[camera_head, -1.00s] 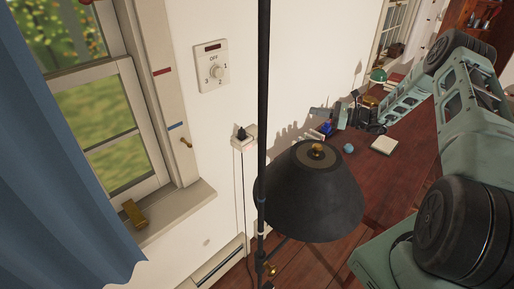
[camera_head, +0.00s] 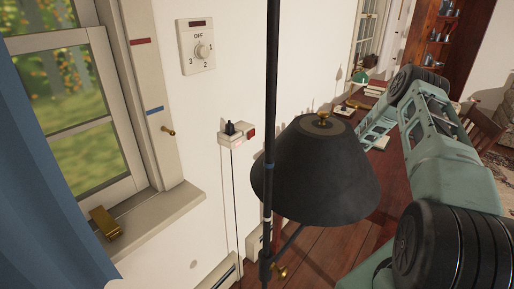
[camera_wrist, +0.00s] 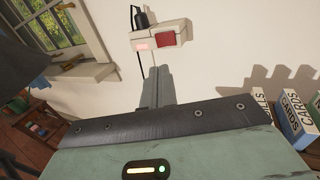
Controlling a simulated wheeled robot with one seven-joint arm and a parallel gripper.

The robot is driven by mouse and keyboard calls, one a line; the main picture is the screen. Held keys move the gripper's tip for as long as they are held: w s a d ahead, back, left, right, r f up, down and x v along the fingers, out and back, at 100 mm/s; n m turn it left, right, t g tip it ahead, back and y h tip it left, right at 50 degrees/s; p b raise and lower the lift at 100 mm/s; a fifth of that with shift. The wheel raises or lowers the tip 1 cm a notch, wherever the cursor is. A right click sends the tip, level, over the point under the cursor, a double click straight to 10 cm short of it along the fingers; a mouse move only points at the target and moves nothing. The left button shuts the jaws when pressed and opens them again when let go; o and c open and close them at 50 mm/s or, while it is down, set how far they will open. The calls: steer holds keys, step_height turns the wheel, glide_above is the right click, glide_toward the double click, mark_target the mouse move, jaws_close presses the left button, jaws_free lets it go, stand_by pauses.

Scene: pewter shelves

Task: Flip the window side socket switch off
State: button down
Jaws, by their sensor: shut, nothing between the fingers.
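The white wall socket block (camera_head: 233,138) is on the wall right of the window, with a black plug (camera_head: 229,128) in its top and a red part (camera_head: 252,133) at its right end. In the wrist view the socket block (camera_wrist: 177,27) is close, above my gripper (camera_wrist: 158,68). Its front there shows a pale, glowing pinkish switch (camera_wrist: 141,46) on the window side and a darker red switch (camera_wrist: 171,39) on the other. My gripper's fingers are shut and empty, tips just below the block; I cannot tell whether they touch it. The gripper does not show in the head view.
A black floor lamp (camera_head: 318,170) with a thin pole stands in front of the wall, near the socket. A dial panel (camera_head: 197,46) is above the socket. The window (camera_head: 75,110) and blue curtain (camera_head: 40,200) are left. Card boxes (camera_wrist: 297,112) stand right in the wrist view.

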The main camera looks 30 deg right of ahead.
mark_target(250, 135)
steer(key=shift+f, duration=0.2)
steer(key=p+x, duration=0.4)
steer(key=x, duration=0.8)
steer(key=shift+w+a+r, duration=0.1)
steer(key=shift+w+a, duration=0.6)
steer(key=shift+w, duration=0.05)
steer(key=shift+w+a+m+t+h, duration=0.15)
steer(key=shift+m+t+h, duration=0.15)
steer(key=b+v, duration=0.3)
steer(key=v, duration=1.4)
steer(key=shift+s+b, duration=0.3)
